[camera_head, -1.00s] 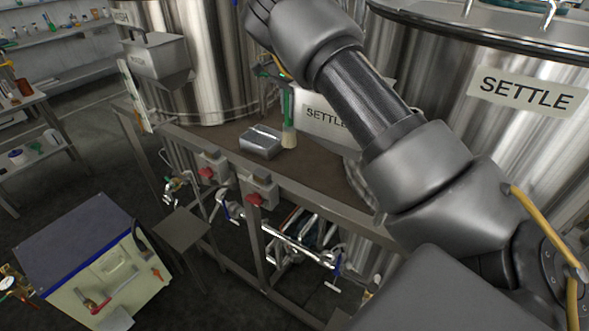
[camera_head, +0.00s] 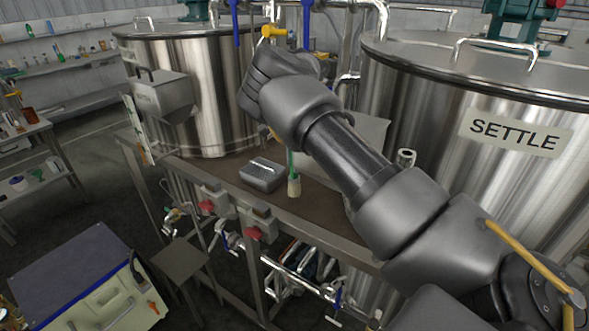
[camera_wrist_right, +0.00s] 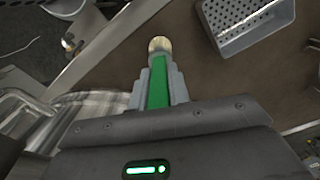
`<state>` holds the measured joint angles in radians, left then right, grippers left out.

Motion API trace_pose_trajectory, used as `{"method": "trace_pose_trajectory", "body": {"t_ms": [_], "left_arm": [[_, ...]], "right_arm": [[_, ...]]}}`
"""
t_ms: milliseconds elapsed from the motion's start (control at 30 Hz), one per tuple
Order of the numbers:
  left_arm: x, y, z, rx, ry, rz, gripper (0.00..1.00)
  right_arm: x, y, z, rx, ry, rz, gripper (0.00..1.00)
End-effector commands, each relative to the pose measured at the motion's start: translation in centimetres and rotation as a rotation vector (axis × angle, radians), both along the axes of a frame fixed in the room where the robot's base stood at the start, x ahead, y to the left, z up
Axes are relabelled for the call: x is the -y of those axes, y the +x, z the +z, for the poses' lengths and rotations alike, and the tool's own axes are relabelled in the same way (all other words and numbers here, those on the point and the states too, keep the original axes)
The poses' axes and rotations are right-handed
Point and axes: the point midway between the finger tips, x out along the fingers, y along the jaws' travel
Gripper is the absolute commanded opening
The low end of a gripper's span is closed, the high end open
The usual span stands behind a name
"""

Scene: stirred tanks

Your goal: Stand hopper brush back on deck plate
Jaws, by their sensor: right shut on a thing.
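The hopper brush has a green handle (camera_head: 291,160) and pale bristles (camera_head: 294,187). In the head view it is about upright with the bristles down, over the brown deck plate (camera_head: 325,206) and right of a metal box. I cannot tell whether the bristles touch the deck. My right gripper is shut on the green handle, and my arm mostly hides it in the head view. In the right wrist view, the gripper (camera_wrist_right: 156,90) has its fingers on both sides of the green handle, with the bristles (camera_wrist_right: 159,45) past the tips. My left gripper is not in view.
A perforated metal box (camera_head: 263,174) sits on the deck close left of the brush. A steel hopper (camera_head: 163,96) hangs on the left tank (camera_head: 215,95). The SETTLE tank (camera_head: 430,125) stands at the right.

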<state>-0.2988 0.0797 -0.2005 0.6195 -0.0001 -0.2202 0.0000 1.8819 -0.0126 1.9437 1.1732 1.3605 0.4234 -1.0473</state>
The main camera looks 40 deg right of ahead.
Motion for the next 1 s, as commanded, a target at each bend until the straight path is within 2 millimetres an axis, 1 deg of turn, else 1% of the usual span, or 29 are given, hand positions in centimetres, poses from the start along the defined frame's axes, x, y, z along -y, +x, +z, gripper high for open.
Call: {"method": "trace_pose_trajectory", "body": {"t_ms": [100,233,467,600,633,767,800,1000], "left_arm": [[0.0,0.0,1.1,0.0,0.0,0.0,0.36],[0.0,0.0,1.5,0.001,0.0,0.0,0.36],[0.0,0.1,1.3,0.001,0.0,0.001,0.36],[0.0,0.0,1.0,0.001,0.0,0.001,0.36],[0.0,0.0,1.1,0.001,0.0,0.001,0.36],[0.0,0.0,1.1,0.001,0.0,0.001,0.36],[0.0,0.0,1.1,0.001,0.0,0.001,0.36],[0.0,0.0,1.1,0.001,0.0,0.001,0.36]], "right_arm": [[0.0,-0.1,-1.4,-0.004,0.001,-0.002,0.0],[0.0,-0.1,-2.9,-0.002,-0.001,0.0,0.0],[0.0,0.0,-3.1,0.0,-0.001,0.0,0.0],[0.0,0.0,-3.5,-0.001,0.0,0.0,0.0],[0.0,0.0,-3.5,-0.001,0.0,0.0,0.2],[0.0,0.0,-3.4,-0.001,0.0,0.0,0.38],[0.0,0.0,-3.4,-0.001,0.0,-0.001,0.4],[0.0,-0.1,-3.4,-0.001,0.0,-0.001,0.4]]}}
